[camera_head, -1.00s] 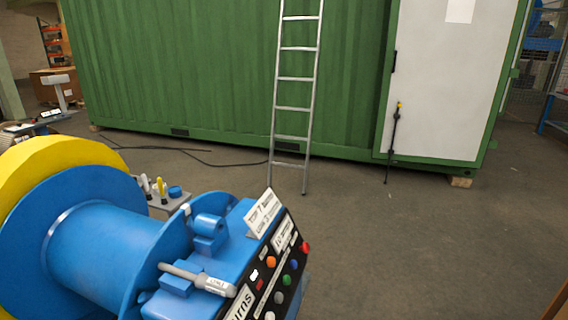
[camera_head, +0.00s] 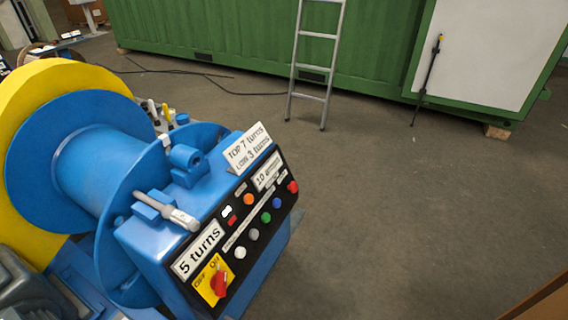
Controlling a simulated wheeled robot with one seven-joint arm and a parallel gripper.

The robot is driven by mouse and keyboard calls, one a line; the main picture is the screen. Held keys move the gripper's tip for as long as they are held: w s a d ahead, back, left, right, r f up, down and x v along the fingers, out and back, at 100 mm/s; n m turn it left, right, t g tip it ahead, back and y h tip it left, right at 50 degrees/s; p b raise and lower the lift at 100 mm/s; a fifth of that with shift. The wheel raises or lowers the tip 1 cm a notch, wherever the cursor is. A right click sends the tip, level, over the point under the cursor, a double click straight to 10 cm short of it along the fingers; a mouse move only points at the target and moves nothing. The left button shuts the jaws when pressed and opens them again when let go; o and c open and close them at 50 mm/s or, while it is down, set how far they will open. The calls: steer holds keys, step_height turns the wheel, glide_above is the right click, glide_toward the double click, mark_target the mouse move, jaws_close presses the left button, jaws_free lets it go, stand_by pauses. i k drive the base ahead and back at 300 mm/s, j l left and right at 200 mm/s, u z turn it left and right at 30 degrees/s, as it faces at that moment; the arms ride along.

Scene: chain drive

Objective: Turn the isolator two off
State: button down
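A red rotary switch (camera_head: 219,284) on a yellow plate (camera_head: 204,273) sits at the lower left end of the sloping black panel of a blue winch (camera_head: 150,238). The plate has small lettering, with what looks like "ON" at its top and "OFF" at its left. I cannot read a number on it, so I cannot tell whether it is isolator two. I cannot tell for sure which mark the knob points at. My gripper is not in view.
The black panel (camera_head: 262,217) carries several coloured buttons and signs, one reading "5 turns" (camera_head: 198,248). A ladder (camera_head: 315,62) leans on a green container (camera_head: 250,45). Open floor (camera_head: 400,210) lies right of the winch. A brown edge (camera_head: 545,300) shows at bottom right.

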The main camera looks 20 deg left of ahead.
mark_target(218, 282)
steer(key=i, duration=3.55)
steer(key=i+l+u, duration=0.1)
steer(key=i+u, duration=0.4)
steer(key=i+l+u, duration=0.25)
steer(key=i+u, duration=0.25)
steer(key=k+u, duration=0.1)
steer(key=u, duration=2.8)
